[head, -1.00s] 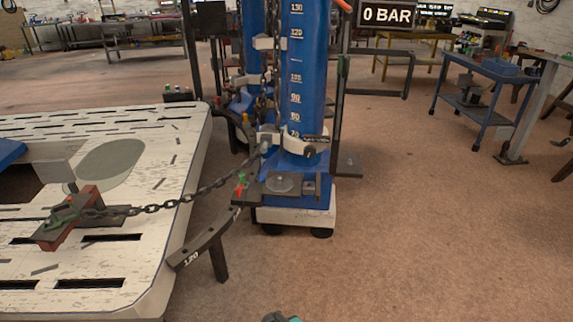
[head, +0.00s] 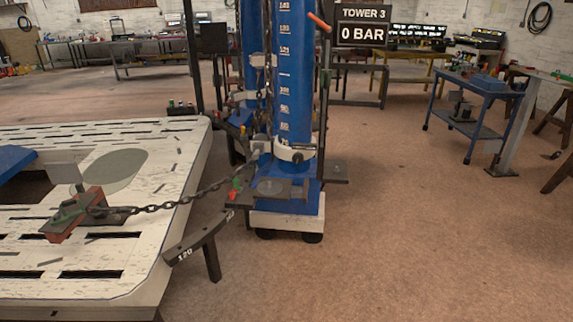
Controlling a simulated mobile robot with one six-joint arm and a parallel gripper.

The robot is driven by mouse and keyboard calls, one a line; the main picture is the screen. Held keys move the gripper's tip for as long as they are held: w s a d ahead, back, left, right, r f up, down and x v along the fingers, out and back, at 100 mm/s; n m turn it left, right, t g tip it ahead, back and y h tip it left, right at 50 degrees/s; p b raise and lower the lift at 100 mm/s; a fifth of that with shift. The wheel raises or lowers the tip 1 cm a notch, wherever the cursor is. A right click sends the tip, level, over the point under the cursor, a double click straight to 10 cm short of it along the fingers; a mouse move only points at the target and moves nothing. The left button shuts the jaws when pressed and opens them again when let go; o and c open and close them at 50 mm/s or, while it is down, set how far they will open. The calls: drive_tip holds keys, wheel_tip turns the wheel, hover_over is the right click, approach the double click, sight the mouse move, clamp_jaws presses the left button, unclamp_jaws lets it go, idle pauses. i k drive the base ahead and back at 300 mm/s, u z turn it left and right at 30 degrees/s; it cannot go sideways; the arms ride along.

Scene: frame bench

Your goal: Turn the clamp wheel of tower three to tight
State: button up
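Tower three is the blue column (head: 294,75) with a white height scale, marked by a sign (head: 361,11) reading "TOWER 3". A white collar (head: 294,141) with a dark fitting wraps the column low down. A chain (head: 155,207) runs from the collar to a red clamp (head: 73,213) on the bench. My gripper is not in view.
The white slotted frame bench (head: 165,250) fills the left. A dark curved arm (head: 195,240) marked 120 stands between bench and tower. The display (head: 361,36) reads 0 BAR. Brown floor (head: 420,240) is free right of the tower; a blue cart (head: 480,85) stands farther back.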

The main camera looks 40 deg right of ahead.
sight(298, 158)
drive_tip(key=u, duration=0.1)
drive_tip(key=i, duration=0.95)
drive_tip(key=u, duration=0.05)
